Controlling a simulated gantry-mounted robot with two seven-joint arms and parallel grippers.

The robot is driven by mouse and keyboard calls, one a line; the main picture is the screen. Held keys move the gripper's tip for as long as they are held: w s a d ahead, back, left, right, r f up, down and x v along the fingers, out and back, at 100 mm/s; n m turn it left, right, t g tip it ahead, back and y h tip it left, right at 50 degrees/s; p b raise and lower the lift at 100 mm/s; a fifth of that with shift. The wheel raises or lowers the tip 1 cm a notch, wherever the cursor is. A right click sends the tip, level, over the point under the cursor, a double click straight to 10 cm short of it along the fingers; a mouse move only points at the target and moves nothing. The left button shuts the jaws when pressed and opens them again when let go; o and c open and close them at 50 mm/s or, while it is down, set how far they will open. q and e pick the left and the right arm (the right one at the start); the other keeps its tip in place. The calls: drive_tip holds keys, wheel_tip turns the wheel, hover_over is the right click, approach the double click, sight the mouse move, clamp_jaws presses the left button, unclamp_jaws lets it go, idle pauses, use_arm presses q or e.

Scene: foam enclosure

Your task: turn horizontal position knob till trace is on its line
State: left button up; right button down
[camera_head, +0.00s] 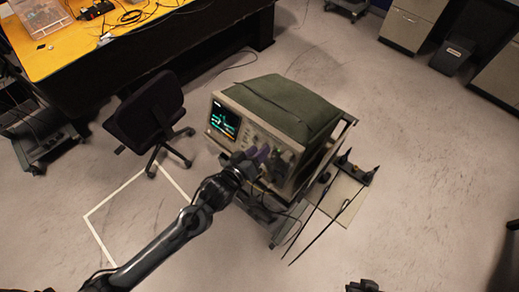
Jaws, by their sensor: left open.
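The oscilloscope (243,133) stands on a cart in the middle of the camera_head view, with a green cover on top. Its screen (224,121) is lit at the panel's left, with green-cyan marks too small to read as trace or line. My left gripper (262,154) is at the right half of the front panel. It is open, with purplish fingers near the controls. The gripper and wrist hide part of the panel, so I cannot make out the horizontal position knob or tell whether the fingers touch it. A dark part at the bottom edge may be my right gripper (364,286).
A dark office chair (147,116) stands left of the cart. A yellow-topped bench (70,50) is at upper left. A board with black probe-like parts (346,196) sits at the cart's right. White tape (112,204) marks the floor, which is clear in front.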

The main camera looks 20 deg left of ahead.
use_arm(q)
drive_tip(key=shift+w+d+f, duration=0.15)
drive_tip(key=shift+w+f, duration=0.05)
drive_tip(key=shift+w, duration=0.4)
clamp_jaws()
